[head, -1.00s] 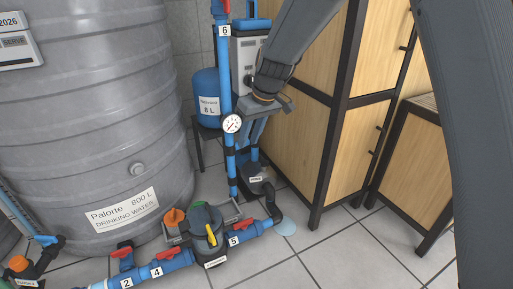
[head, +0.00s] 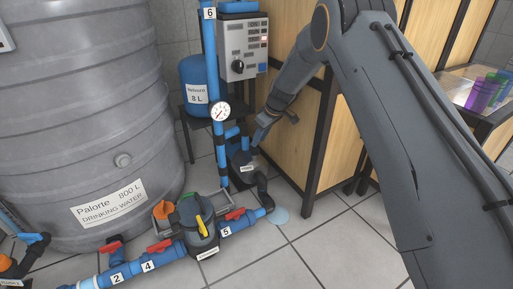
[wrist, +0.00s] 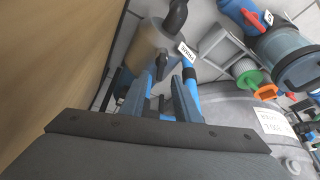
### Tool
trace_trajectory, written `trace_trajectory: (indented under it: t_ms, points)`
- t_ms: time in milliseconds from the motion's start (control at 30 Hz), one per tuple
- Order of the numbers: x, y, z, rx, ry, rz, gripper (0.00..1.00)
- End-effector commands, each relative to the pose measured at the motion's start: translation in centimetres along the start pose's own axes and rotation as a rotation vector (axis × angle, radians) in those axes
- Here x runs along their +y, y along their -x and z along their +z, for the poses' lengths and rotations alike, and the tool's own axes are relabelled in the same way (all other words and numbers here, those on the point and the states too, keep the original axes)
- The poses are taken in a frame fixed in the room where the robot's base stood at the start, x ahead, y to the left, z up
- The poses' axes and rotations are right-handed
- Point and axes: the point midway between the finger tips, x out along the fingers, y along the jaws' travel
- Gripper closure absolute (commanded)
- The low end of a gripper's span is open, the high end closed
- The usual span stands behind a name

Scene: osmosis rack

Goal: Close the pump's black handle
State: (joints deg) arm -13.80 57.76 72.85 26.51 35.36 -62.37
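The dark pump (head: 243,160) stands on the floor behind the blue pipe, with a white label on it. In the wrist view the grey pump body (wrist: 146,48) lies just beyond my fingertips. My gripper (head: 262,132) points down beside the pump's upper part in the head view. In the wrist view its two blue fingers (wrist: 166,78) are apart, with a visible gap between them. A small dark piece (wrist: 163,74) shows near the gap; I cannot tell whether it is the black handle or whether a finger touches it.
A grey control box (head: 243,47) with a black knob and red light is above. The gauge (head: 220,112) and blue pipe stand left of my gripper. The wooden cabinet (head: 305,140) is close on the right. A filter (head: 198,222) with red valves lies in front.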

Motion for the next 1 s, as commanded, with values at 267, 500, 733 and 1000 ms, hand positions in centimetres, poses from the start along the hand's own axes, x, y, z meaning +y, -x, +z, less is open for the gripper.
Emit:
trace_trajectory:
  t_ms: [267, 500, 733, 1000]
  points:
    - [0.0, -4.5, 0.0, 0.000, 0.001, -0.001, 0.71]
    - [-0.1, -5.1, -0.1, 0.001, 0.000, 0.000, 0.71]
    - [-0.1, -5.0, -0.1, 0.000, 0.000, 0.000, 0.91]
    - [0.0, -5.0, 0.0, 0.000, -0.010, 0.005, 1.00]
